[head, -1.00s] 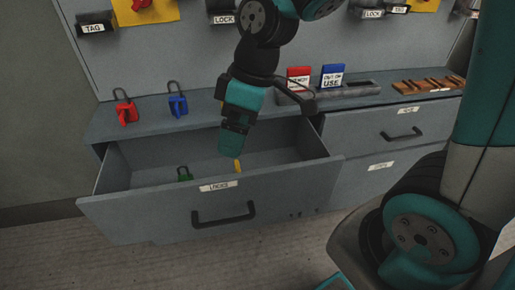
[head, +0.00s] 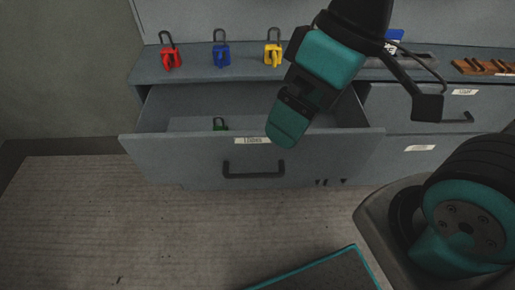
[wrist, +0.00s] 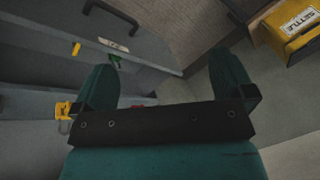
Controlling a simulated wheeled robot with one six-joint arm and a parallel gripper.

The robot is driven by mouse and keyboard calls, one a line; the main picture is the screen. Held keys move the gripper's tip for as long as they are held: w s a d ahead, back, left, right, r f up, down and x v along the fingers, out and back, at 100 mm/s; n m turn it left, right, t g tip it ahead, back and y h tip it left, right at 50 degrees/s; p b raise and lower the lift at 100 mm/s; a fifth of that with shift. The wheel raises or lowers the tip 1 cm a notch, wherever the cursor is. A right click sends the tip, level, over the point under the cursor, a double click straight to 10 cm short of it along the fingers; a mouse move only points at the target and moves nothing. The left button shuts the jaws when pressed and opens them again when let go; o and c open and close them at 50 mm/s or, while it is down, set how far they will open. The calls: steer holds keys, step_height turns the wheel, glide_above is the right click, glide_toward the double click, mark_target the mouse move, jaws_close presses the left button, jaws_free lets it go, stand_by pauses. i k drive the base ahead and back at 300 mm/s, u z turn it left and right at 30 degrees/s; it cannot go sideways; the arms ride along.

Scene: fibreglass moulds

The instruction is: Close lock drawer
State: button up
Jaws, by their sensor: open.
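The lock drawer (head: 175,158), grey with a white label and a black bar handle (head: 252,170), is pulled out from the cabinet. A green padlock (head: 219,124) lies inside it. My gripper (head: 284,128), with teal fingers, hangs at the drawer's front edge, right of the label and above the handle; it covers part of the rim. Whether it touches the drawer cannot be told. In the wrist view both fingers are spread with nothing between them, and the drawer front (wrist: 150,55), its handle and the green padlock (wrist: 115,62) show at upper left.
Red (head: 170,58), blue (head: 221,55) and yellow (head: 273,55) padlocks stand on the countertop above. A closed drawer (head: 415,105) is at right. A teal-edged dark panel (head: 325,270) lies low in front. Floor before the drawer is otherwise clear. A yellow box (wrist: 295,30) shows in the wrist view.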

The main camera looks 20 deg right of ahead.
mark_target(173, 139)
steer(key=z, duration=1.95)
steer(key=k, duration=0.75)
steer(key=u, duration=1.35)
